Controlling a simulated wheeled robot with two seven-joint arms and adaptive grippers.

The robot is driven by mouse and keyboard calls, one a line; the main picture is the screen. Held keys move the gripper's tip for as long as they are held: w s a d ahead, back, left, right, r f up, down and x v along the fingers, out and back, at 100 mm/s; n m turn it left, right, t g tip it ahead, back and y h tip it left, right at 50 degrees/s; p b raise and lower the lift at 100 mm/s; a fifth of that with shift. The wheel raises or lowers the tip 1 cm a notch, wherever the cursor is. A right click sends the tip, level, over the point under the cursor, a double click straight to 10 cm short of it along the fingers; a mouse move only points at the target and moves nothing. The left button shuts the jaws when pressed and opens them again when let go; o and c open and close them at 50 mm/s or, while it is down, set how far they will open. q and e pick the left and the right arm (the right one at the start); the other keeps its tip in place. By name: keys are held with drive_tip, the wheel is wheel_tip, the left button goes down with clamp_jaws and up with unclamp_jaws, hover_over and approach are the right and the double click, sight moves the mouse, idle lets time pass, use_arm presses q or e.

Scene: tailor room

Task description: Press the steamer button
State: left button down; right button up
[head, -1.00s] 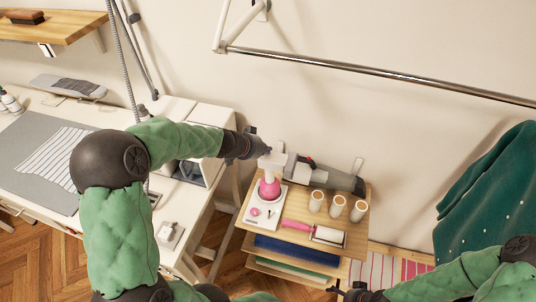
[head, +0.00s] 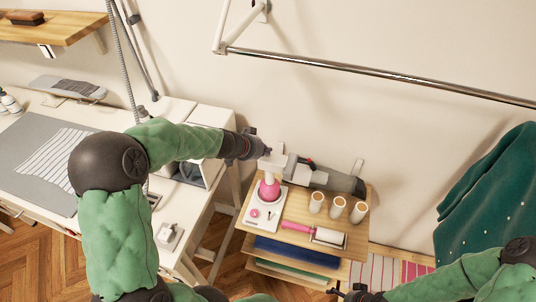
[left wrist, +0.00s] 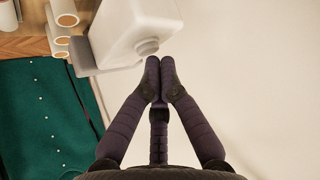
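A white and pink device (head: 270,192), which looks like the steamer, stands upright on the wooden shelf unit. Its white base carries a round pink part (head: 254,213), and its white top also shows large in the left wrist view (left wrist: 128,28). A round, stepped white knob (left wrist: 147,47) sticks out of that top. My left gripper (head: 267,151) is shut and empty, its fingertips together (left wrist: 160,64) just beside the knob. I cannot tell whether they touch it. My right gripper (head: 346,293) is low at the bottom edge, too small to read.
The wooden shelf top (head: 296,209) also holds a grey handheld tool (head: 336,180), several white rolls (head: 337,207) and a pink-handled roller (head: 318,233). A metal rail (head: 370,71) runs above. A green garment (head: 492,195) hangs at right. A white table (head: 197,205) stands left.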

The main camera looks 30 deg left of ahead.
sight(265, 156)
use_arm(q)
drive_tip(key=shift+r, duration=0.4)
drive_tip(key=shift+r+p, duration=2.4)
drive_tip(key=shift+r, duration=0.6)
